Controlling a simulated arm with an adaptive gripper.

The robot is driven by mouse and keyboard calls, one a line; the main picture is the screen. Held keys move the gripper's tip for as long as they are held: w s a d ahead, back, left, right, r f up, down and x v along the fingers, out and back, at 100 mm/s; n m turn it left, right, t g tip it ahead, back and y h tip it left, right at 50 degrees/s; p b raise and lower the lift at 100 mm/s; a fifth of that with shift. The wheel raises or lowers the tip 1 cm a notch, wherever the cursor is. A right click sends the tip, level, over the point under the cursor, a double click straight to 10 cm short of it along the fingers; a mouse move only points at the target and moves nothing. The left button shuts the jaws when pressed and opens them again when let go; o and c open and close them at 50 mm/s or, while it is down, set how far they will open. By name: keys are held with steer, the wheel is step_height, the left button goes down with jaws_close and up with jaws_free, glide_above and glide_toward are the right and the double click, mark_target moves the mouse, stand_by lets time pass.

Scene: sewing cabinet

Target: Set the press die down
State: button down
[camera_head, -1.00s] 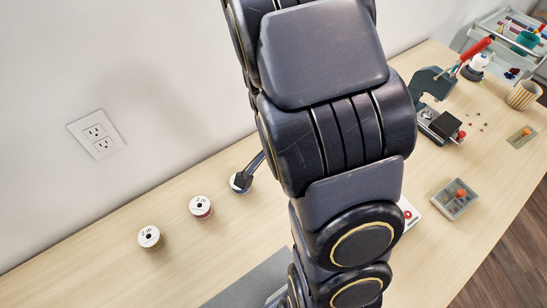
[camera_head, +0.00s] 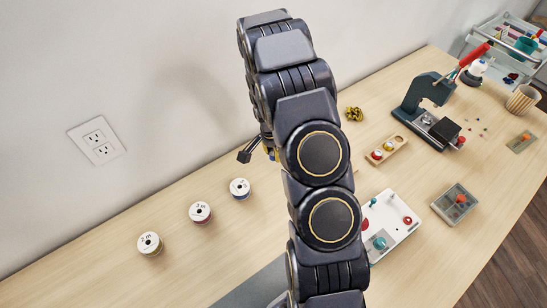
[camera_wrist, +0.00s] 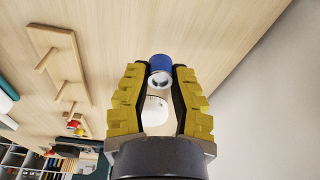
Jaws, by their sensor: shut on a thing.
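The press die seems to be the blue cylinder with a bright metal end (camera_wrist: 160,70) in the wrist view. My gripper (camera_wrist: 160,74), with its yellow-padded fingers, is shut on it at the fingertips. A white rounded thing (camera_wrist: 155,112) shows between the fingers; I cannot tell if it touches the die. The dark green bench press (camera_head: 425,105) with a red handle stands at the right back of the table.
Three white spools stand left of my arm, the nearest at its side (camera_head: 240,188). A wooden holder with coloured pieces (camera_head: 392,150), a white tray with knobs (camera_head: 400,228) and a grey divided box (camera_head: 455,203) stand right. A wooden peg rack (camera_wrist: 65,60) shows in the wrist view.

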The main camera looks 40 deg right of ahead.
mark_target(273, 164)
steer(key=shift+w+d+f, duration=0.15)
steer(key=shift+w+f, duration=0.1)
steer(key=shift+f, duration=0.2)
step_height(273, 164, down, 3)
steer(key=c, duration=1.1)
jaws_free()
steer(key=shift+f, duration=0.1)
steer(key=shift+o, duration=0.2)
